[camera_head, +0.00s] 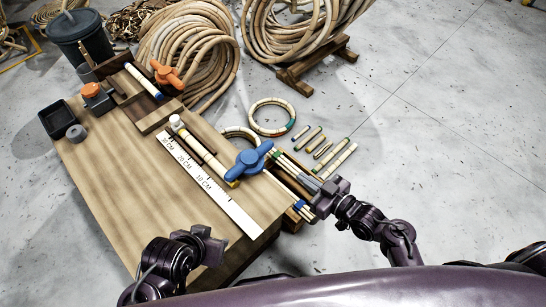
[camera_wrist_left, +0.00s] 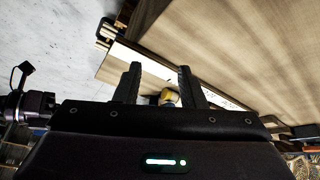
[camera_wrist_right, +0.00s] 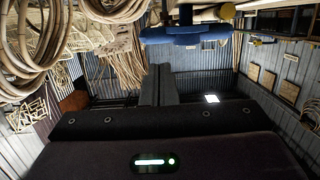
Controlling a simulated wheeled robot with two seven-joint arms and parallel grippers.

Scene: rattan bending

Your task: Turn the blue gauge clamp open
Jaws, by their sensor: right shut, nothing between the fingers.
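The blue gauge clamp (camera_head: 249,160) is a wing-shaped handle at the right edge of the workbench, by the near end of a pale rattan pole. It also shows in the right wrist view (camera_wrist_right: 185,35), beyond and above my fingertips, apart from them. My right gripper (camera_head: 322,197) is to the right of and nearer than the clamp, over the bench's right side. Its fingers (camera_wrist_right: 160,72) are together and empty. My left gripper (camera_head: 210,243) is at the bench's near edge. Its fingers (camera_wrist_left: 160,78) are spread apart in the left wrist view, with nothing seen gripped.
An orange clamp (camera_head: 167,75) stands at the bench's far end. A white ruler strip (camera_head: 210,187) lies along the bench (camera_head: 115,180). Cane pieces (camera_head: 340,160) and a ring (camera_head: 252,117) lie to the right. Large rattan coils (camera_head: 190,40) stand behind.

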